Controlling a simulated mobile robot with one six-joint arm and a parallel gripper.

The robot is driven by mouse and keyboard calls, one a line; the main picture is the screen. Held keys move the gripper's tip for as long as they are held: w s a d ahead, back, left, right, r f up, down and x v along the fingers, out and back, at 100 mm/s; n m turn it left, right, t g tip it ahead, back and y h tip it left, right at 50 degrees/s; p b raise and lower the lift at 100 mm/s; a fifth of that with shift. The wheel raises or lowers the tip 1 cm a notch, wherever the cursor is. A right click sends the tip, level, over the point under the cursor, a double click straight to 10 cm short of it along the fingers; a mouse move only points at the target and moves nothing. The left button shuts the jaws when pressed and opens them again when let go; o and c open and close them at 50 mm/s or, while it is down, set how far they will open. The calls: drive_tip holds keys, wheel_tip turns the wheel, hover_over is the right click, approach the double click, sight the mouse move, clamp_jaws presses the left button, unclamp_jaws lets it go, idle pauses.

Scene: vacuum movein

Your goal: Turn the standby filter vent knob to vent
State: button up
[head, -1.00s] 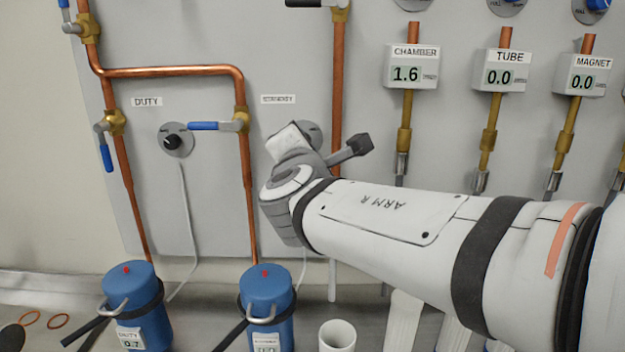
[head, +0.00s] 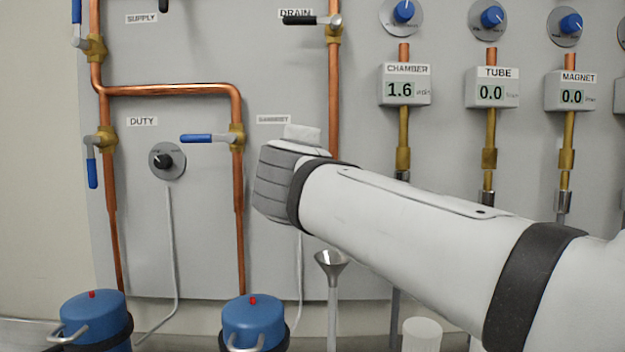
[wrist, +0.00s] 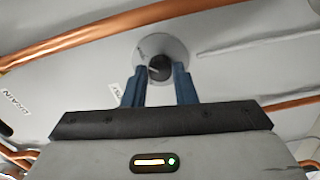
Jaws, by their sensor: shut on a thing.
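The standby label (head: 273,119) shows on the grey panel in the head view. My arm hides the vent knob below it there. In the wrist view the black knob (wrist: 159,68) sits on a round grey dial plate (wrist: 160,43) on the panel. My gripper (wrist: 158,74) has its two blue fingers on either side of this knob and is shut on it. The dial's markings are too small to read, so the knob's setting cannot be told.
The duty knob (head: 162,161) is on the left, near blue-handled valves and copper pipes (head: 335,95). Two blue canisters (head: 253,322) stand below. A funnel (head: 331,263) is under my arm. Chamber, tube and magnet gauges (head: 404,86) are to the right.

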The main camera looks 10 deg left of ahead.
drive_tip(key=shift+m, duration=0.3)
drive_tip(key=o, duration=1)
drive_tip(key=v, duration=0.7)
drive_tip(key=shift+s, duration=0.4)
drive_tip(key=shift+d, duration=0.1)
